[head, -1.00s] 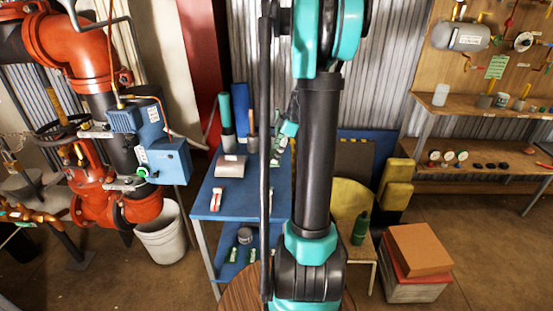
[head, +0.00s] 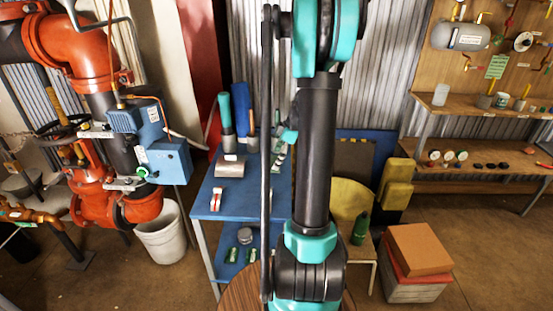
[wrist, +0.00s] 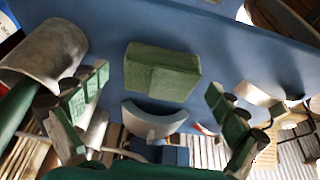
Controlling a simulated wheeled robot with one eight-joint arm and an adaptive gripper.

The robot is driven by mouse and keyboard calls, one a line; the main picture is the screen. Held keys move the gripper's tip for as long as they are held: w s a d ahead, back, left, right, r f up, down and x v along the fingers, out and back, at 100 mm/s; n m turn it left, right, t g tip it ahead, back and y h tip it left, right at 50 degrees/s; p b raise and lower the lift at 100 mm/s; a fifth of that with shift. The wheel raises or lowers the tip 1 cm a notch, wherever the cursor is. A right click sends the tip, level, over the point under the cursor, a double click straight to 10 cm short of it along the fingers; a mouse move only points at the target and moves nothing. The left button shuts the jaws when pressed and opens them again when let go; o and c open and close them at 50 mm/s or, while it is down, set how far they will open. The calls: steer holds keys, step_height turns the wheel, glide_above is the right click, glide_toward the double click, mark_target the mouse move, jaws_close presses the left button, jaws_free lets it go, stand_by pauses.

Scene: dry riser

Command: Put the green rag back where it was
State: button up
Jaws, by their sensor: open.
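The green rag (wrist: 162,72) shows in the wrist view as a folded, blocky piece lying on a blue surface. My gripper (wrist: 158,84) is open, with one finger left of the rag and one right of it. A gap shows on both sides, so the fingers are apart from the rag. In the head view my arm covers the middle of the blue table, and I cannot make out the rag or the gripper fingers there.
A grey curved piece (wrist: 154,121) lies close to the rag, and a grey half-round piece (wrist: 45,52) is at left. The blue table (head: 204,203) also holds upright cylinders (head: 241,108) and a red-and-white item (head: 216,200). A white bucket (head: 161,238) stands left of it.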

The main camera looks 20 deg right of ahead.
mark_target(265, 214)
steer(key=v, duration=1.2)
steer(key=s+a+f+m, duration=0.2)
steer(key=s+a, duration=0.1)
steer(key=a, duration=0.1)
steer(key=s+a+f+m+h, duration=0.1)
steer(key=s+a+f+m, duration=0.1)
steer(key=s+a, duration=0.2)
steer(key=s+a+f+m+h, duration=0.1)
steer(key=s+a+f+m, duration=0.1)
steer(key=s+a+m, duration=0.1)
steer(key=shift+s+a+f+t, duration=0.1)
steer(key=shift+s+a+t, duration=0.25)
steer(key=shift+a+t, duration=0.1)
steer(key=s+a+f+m, duration=0.1)
steer(key=s+f+m, duration=0.1)
steer(key=s, duration=0.1)
steer(key=s+a+f+m+t+h, duration=0.1)
steer(key=s+a+f+m, duration=0.1)
steer(key=s, duration=0.2)
steer(key=s+a+f+m+h, duration=0.1)
steer(key=s+f+m, duration=0.1)
steer(key=s, duration=0.1)
steer(key=shift+s+a+f+t, duration=0.2)
steer(key=shift+s+f+t, duration=0.05)
steer(key=shift+s, duration=0.1)
steer(key=shift+s, duration=0.1)
